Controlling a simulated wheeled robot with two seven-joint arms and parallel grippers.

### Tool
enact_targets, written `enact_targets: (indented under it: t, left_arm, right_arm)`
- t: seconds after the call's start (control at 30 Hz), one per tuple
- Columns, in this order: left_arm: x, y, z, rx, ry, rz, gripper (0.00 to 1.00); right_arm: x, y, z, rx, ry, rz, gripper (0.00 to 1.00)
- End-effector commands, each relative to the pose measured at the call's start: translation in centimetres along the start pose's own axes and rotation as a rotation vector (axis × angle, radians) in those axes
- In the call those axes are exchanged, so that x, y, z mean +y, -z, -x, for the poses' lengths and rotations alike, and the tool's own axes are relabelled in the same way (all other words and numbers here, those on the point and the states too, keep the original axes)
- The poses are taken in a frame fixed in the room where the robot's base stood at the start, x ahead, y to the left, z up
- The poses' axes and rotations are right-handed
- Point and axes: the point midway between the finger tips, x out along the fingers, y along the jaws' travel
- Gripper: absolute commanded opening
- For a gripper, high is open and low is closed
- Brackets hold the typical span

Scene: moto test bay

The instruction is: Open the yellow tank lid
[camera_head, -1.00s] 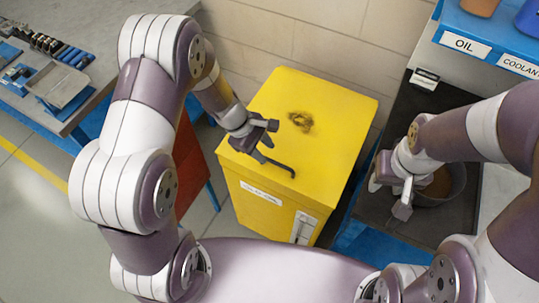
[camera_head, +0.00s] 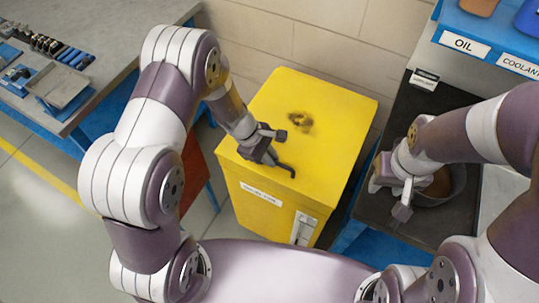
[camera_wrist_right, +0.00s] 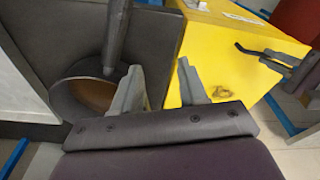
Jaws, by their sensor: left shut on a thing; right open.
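The yellow tank lid (camera_head: 325,135) is the flat top of a yellow box in the middle of the head view. It lies closed, with a dark smudge near its back. A dark hooked handle (camera_head: 287,170) shows near its front edge. My left gripper (camera_head: 270,156) is at the handle and shut on it; the fingers partly hide the handle. The lid also shows in the right wrist view (camera_wrist_right: 215,65), with the handle (camera_wrist_right: 255,50) at its far edge. My right gripper (camera_head: 402,200) is open and empty by a round pan, and its fingers show in the wrist view (camera_wrist_right: 160,80).
The round pan (camera_head: 455,188) sits on a dark tray (camera_head: 412,115) right of the tank. A blue shelf (camera_head: 480,30) labelled OIL and COOLANT is at the upper right. A grey bench (camera_head: 120,70) with tools stands at the left. A block wall is behind the tank.

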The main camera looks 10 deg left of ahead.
Motion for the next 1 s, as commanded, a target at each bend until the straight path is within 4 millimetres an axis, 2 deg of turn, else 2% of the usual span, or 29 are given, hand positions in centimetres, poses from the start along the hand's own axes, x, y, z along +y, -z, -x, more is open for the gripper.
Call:
enact_targets:
  t: [0.27,0.4,0.6,0.8,1.0]
  left_arm:
    - [2.9,-2.4,5.9,0.001,-0.009,-0.005,0.0]
    - [5.3,-3.8,9.3,0.001,-0.011,-0.006,0.0]
    - [9.0,-5.4,13.2,0.003,-0.015,-0.006,0.0]
    - [12.3,-6.3,15.6,0.004,-0.017,-0.004,0.0]
    - [14.4,-6.8,16.7,0.005,-0.017,-0.004,0.0]
  right_arm:
    - [0.0,0.7,5.8,0.0,0.0,0.0,0.43]
    - [0.0,1.1,9.3,0.001,0.0,0.0,0.43]
    - [0.0,1.6,13.6,0.0,0.0,0.0,0.43]
    - [0.0,1.9,16.3,0.0,0.0,0.0,0.43]
    - [0.0,2.1,17.7,0.0,0.0,0.0,0.43]
